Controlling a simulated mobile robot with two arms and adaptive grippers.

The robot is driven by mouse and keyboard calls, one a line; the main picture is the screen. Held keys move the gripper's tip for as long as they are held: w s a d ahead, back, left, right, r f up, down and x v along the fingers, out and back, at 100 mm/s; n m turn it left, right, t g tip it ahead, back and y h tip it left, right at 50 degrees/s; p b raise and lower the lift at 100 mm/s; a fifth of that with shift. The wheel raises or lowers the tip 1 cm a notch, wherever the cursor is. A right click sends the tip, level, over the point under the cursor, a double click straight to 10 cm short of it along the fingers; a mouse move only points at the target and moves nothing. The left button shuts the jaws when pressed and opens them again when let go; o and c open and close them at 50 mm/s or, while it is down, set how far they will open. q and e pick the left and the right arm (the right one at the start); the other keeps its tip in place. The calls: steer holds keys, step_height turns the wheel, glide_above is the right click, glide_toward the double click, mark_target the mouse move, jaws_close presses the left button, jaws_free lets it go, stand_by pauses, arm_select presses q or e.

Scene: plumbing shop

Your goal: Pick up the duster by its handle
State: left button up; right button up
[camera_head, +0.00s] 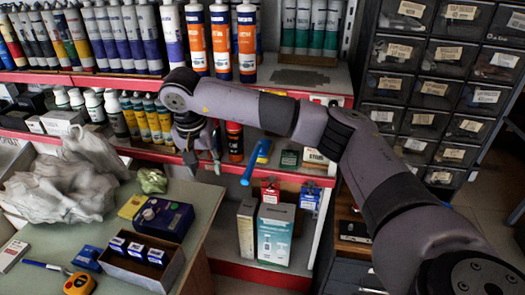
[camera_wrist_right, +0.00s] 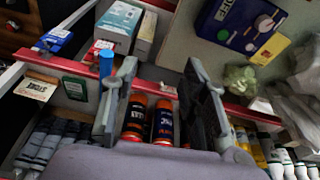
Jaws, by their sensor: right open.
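What looks like the duster's blue handle (camera_head: 250,163) sticks out over the front of the middle shelf, tilted, with its lower end free. Its upper end lies near the shelf's small goods, and I cannot make out the duster's head. In the right wrist view the blue handle (camera_wrist_right: 106,64) stands just left of the left finger, outside the jaws. My right gripper (camera_head: 203,165) is open and empty, left of the handle in the head view. Its two fingers (camera_wrist_right: 160,70) point past the shelf edge. My left gripper is not in view.
Orange-capped cans (camera_wrist_right: 150,118) stand on the shelf behind the fingers. Boxes (camera_head: 275,233) stand on the lower shelf. A counter (camera_head: 205,200) with a white bag (camera_head: 65,180) and a box of cartons lies at left.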

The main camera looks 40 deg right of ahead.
steer(key=d+r+h, duration=0.3)
steer(key=d+r, duration=0.1)
steer(key=d, duration=0.4)
glide_toward(248, 167)
steer(key=shift+m+g, duration=0.3)
steer(key=x, duration=0.5)
steer(key=shift+s, duration=0.35)
steer(key=shift+w+p+x, duration=0.2)
steer(key=shift+p+x, duration=0.2)
steer(key=shift+x, duration=1.15)
steer(key=shift+w+p+x, duration=0.25)
steer(key=shift+p+x, duration=0.1)
steer(key=shift+x, duration=1.15)
steer(key=shift+a, duration=0.1)
jaws_close()
steer(key=shift+r, duration=0.1)
